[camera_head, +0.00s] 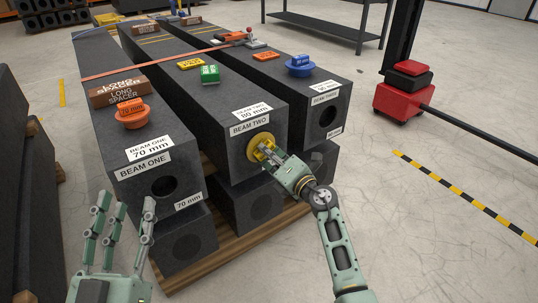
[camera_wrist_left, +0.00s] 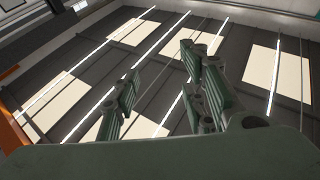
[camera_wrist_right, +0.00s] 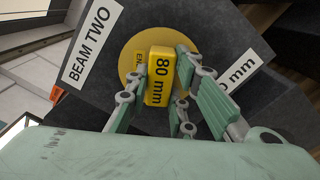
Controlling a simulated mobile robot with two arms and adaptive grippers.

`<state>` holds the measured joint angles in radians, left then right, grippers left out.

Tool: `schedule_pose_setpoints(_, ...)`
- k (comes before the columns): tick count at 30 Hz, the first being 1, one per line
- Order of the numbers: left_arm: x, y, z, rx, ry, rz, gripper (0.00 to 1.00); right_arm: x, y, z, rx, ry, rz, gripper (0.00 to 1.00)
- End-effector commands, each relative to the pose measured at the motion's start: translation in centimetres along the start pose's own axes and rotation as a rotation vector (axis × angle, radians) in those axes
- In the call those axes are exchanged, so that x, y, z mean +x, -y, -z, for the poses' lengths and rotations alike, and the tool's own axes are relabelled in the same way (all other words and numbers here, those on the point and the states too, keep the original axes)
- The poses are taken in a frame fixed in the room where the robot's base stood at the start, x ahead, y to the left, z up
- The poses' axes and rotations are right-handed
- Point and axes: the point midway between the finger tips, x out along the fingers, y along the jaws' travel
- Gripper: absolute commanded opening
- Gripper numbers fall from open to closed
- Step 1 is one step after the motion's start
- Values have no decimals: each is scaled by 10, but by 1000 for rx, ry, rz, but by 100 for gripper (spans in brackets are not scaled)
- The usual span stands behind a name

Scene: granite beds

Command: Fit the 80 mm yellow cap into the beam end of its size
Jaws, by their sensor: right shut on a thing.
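The yellow cap (camera_head: 262,145) is at the end face of the middle beam, labelled BEAM TWO (camera_head: 250,126) and 80 mm. In the right wrist view the cap's round flange (camera_wrist_right: 133,57) lies against the beam face, and its grip block (camera_wrist_right: 160,77) reads 80 mm. Whether the flange is fully flush I cannot tell. My right gripper (camera_head: 276,158) is shut on the grip block; its fingers (camera_wrist_right: 168,92) flank the block. My left gripper (camera_head: 120,215) is raised at the lower left, fingers apart, empty; the left wrist view (camera_wrist_left: 165,85) shows only ceiling behind it.
BEAM ONE (camera_head: 143,165) has an open hole; an orange 70 mm cap (camera_head: 131,112) sits on top. BEAM THREE (camera_head: 325,105) has an open hole and a blue cap (camera_head: 299,66) on top. A red machine (camera_head: 404,92) stands right.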

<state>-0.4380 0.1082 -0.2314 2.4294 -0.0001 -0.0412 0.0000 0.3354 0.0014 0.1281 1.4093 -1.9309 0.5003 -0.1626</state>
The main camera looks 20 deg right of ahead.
Motion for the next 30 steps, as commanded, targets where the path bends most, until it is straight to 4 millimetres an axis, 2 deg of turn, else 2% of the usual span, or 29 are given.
schedule_pose_setpoints(2,1,0,2,0,-8,-1,40,2,-1,-1,-1,1,-1,0)
schedule_pose_setpoints(3,2,0,3,1,-11,-2,40,2,-1,-1,-1,1,-1,25)
schedule_pose_setpoints(9,2,0,4,1,-12,-2,40,1,0,0,0,0,-1,42)
schedule_pose_setpoints(20,1,-1,1,-1,0,-1,40,0,0,0,0,-1,1,43)
schedule_pose_setpoints(30,-5,5,-33,5,177,10,40,-13,0,0,1,0,1,43)
